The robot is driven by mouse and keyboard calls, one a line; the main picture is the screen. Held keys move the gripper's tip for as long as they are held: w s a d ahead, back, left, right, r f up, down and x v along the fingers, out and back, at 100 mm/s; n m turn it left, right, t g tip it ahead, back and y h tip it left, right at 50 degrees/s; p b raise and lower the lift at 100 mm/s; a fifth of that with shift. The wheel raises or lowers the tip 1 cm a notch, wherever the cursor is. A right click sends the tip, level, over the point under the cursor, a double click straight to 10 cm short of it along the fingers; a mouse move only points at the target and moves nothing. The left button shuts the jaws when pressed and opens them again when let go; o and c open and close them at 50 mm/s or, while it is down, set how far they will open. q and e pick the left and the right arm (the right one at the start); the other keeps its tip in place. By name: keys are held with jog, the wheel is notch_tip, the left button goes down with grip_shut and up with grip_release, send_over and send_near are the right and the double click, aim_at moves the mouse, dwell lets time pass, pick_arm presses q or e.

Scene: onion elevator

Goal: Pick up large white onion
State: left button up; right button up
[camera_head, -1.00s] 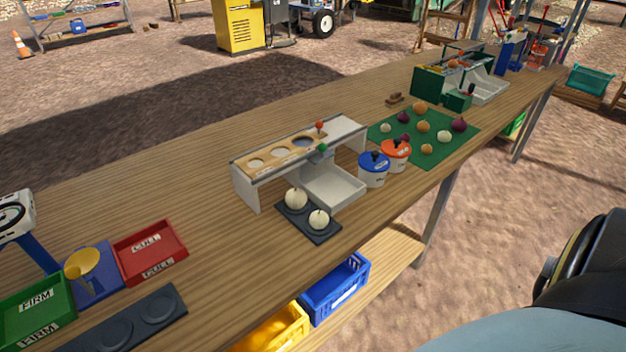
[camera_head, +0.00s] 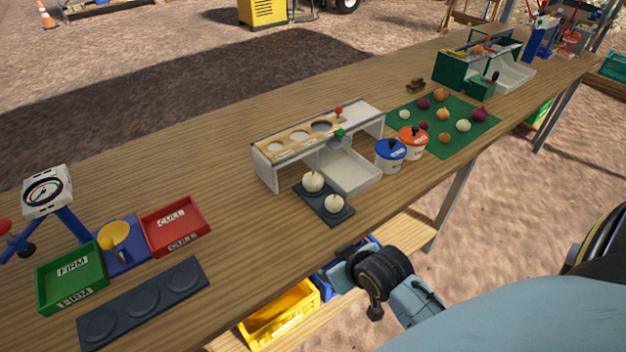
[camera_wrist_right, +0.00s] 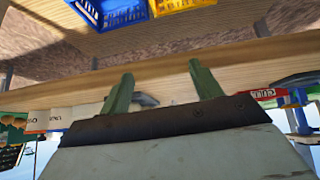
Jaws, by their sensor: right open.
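Two white onions sit on a dark two-place tray (camera_head: 341,218) in front of the white sizing stand. The back onion (camera_head: 313,182) looks a little larger than the front onion (camera_head: 334,204). Other pale onions, one at the front right (camera_head: 463,126) and one at the left (camera_head: 404,115), lie on the green mat (camera_head: 478,137). My right arm is low at the table's front edge in the head view, apart from the onions. In the right wrist view my right gripper (camera_wrist_right: 161,84) is open, its green fingers apart and empty. My left gripper is out of view.
The sizing stand (camera_head: 265,172) has a white chute tray (camera_head: 352,171). Blue-lidded (camera_head: 390,150) and orange-lidded (camera_head: 412,137) tubs stand beside it. The red CULL tray (camera_head: 176,226), green FIRM tray (camera_head: 72,279) and a dark three-place tray (camera_head: 146,303) are at left. A yellow crate (camera_head: 281,314) sits below.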

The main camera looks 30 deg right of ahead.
jog(key=w+d+r+m+t+h, duration=0.1)
jog(key=w+d+r+m+t, duration=0.1)
jog(key=w+d+r+t, duration=0.5)
jog(key=g+b, duration=0.1)
jog(key=g, duration=0.1)
send_near(316, 181)
jog(key=x, duration=0.5)
jog(key=shift+s+d+f, duration=0.1)
jog(key=shift+s+f, duration=0.05)
jog(key=shift+b+x, duration=0.85)
jog(key=shift+x, duration=2)
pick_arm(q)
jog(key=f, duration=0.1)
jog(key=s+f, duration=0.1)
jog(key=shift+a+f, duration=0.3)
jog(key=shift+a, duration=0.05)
pick_arm(e)
jog(key=c, duration=0.8)
